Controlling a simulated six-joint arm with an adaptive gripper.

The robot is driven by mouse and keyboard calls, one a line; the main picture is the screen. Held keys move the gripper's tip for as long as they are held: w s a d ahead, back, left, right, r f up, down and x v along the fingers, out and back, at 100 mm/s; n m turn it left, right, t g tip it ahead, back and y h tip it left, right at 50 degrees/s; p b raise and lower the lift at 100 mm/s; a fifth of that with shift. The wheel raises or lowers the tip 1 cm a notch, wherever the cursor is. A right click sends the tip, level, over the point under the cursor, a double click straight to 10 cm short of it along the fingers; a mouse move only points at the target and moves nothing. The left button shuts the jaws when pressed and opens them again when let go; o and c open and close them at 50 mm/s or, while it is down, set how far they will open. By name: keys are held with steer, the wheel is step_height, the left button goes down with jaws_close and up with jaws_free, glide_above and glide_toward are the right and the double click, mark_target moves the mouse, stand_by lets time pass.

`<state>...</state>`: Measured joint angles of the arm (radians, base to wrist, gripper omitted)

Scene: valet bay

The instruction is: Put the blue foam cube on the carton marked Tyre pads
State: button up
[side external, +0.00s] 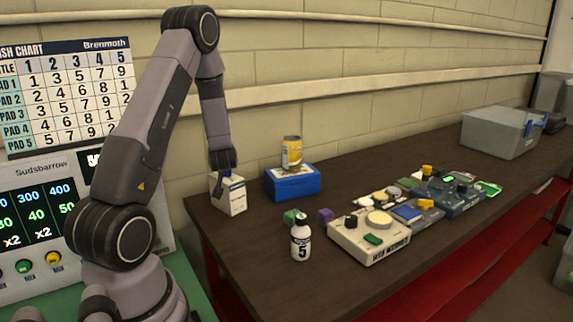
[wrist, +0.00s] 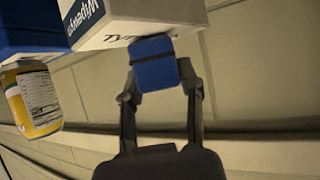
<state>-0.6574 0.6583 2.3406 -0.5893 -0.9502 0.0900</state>
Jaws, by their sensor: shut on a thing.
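The blue foam cube (wrist: 153,64) is between the fingers of my gripper (wrist: 160,94) in the wrist view, with a dark band across it. In the side view my gripper (side external: 223,161) points down at the top of the white carton (side external: 231,198), which stands upright near the table's left end. The fingers largely hide the cube there. I cannot tell whether the cube touches the carton.
A blue box (side external: 292,183) with a yellow can (side external: 292,153) on it stands close right of the carton. A white bottle (side external: 300,238), green and purple cubes, and several control boxes lie further right. A grey bin (side external: 497,132) stands at the far end.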

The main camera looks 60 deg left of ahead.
steer(key=shift+f, duration=0.15)
steer(key=o, duration=0.8)
